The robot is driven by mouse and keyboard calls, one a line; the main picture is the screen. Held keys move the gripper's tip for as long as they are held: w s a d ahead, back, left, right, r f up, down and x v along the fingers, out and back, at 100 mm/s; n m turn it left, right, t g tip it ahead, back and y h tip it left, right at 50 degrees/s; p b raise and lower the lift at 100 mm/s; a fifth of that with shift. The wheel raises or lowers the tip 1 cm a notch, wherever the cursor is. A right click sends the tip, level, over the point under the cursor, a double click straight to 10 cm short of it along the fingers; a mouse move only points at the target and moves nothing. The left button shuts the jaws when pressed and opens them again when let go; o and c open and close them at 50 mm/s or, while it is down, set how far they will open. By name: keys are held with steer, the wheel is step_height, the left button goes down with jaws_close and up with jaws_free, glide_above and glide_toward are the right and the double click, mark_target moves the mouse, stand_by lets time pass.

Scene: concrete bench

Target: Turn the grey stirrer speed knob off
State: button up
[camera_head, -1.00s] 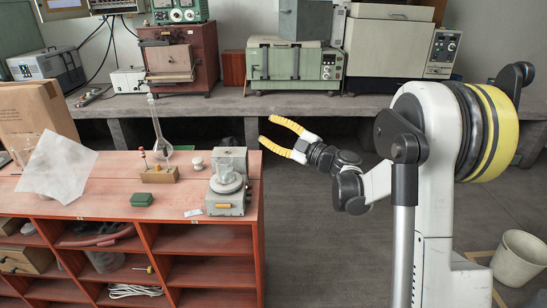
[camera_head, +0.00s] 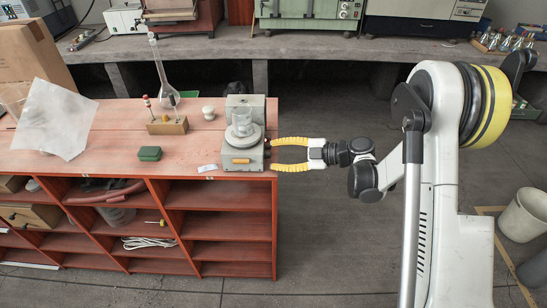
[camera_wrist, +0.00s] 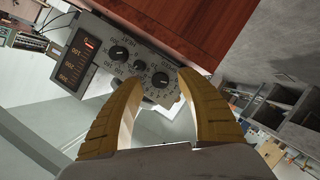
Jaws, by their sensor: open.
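The stirrer (camera_head: 229,159) is a grey box with a round white top plate and a glass beaker (camera_head: 243,122) on it, near the right end of the red-brown bench. My gripper (camera_head: 272,155) is open, with its yellow fingers beside the stirrer's right side. In the wrist view, a grey control panel (camera_wrist: 107,72) shows dark round knobs and printed scales. One knob (camera_wrist: 160,80) shows between my fingertips (camera_wrist: 161,82), which look close to the panel. Another knob (camera_wrist: 118,52) is farther left.
Open floor (camera_head: 330,240) is to the right.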

steer(key=shift+w+a+f, duration=0.15)
steer(key=shift+w+a, duration=0.05)
steer(key=shift+a, duration=0.3)
jaws_close()
steer(key=shift+f+n+b, duration=0.2)
steer(key=shift+n+b, duration=0.2)
steer(key=shift+b, duration=0.35)
steer(key=shift+n+t+b, duration=0.3)
steer(key=shift+n+b, duration=0.1)
steer(key=shift+b, duration=0.05)
steer(key=shift+r+n+y, duration=0.15)
steer(key=shift+n+y, duration=0.15)
